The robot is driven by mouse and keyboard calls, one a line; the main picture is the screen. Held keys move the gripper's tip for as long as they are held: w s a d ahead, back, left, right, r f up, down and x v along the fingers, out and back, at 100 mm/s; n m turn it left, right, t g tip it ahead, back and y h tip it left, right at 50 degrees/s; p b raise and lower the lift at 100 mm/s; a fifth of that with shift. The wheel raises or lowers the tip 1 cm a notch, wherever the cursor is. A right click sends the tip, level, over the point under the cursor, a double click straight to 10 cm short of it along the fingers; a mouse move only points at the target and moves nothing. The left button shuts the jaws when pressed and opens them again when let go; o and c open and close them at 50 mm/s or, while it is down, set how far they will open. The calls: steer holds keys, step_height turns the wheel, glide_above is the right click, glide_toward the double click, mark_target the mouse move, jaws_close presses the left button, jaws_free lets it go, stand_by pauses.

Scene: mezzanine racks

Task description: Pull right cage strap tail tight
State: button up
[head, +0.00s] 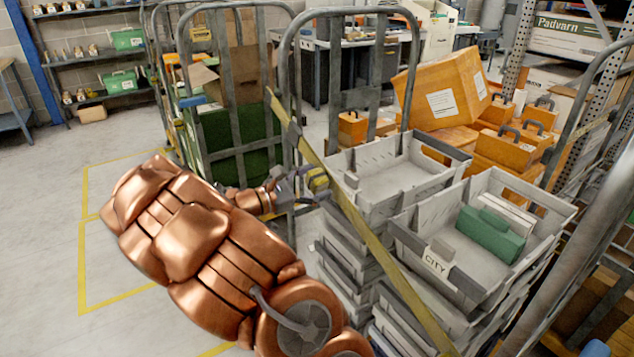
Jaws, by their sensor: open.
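A yellow strap (384,258) runs diagonally across the front of the right cage (287,68), from its left post down to the lower right. My gripper (308,184), at the end of my copper-coloured arm, is open at the left side of this block. I cannot tell whether its fingers touch the block or the strap. I cannot make out a separate loose strap tail; the gripper may hide part of it.
Orange cases (440,88) stand behind. Another cage (238,95) holds cardboard and green boxes at the back left. The floor (50,215) at left is clear, with yellow lines.

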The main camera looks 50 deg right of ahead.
steer(key=v, duration=1.1)
steer(key=shift+a, duration=0.15)
steer(key=s+a+m+y+p, duration=0.1)
steer(key=s+a+m+y, duration=0.25)
steer(key=s, duration=0.45)
steer(key=s+a+m+y+p, duration=0.1)
steer(key=s+a+m+y, duration=0.2)
steer(key=s+y, duration=0.35)
steer(key=s+a+f+m+t+y, duration=0.1)
steer(key=s+a+y, duration=0.1)
steer(key=a, duration=0.4)
steer(key=s+a+m+t+y, duration=0.1)
steer(key=s+a+y, duration=0.1)
steer(key=s+a, duration=0.3)
steer(key=s+a+f+m+t+y+p, duration=0.1)
steer(key=s+a+y, duration=0.2)
steer(key=a, duration=0.5)
steer(key=shift+s+a+f+m+t, duration=0.25)
steer(key=shift+s+f+m+t, duration=0.1)
steer(key=shift+s+t, duration=0.1)
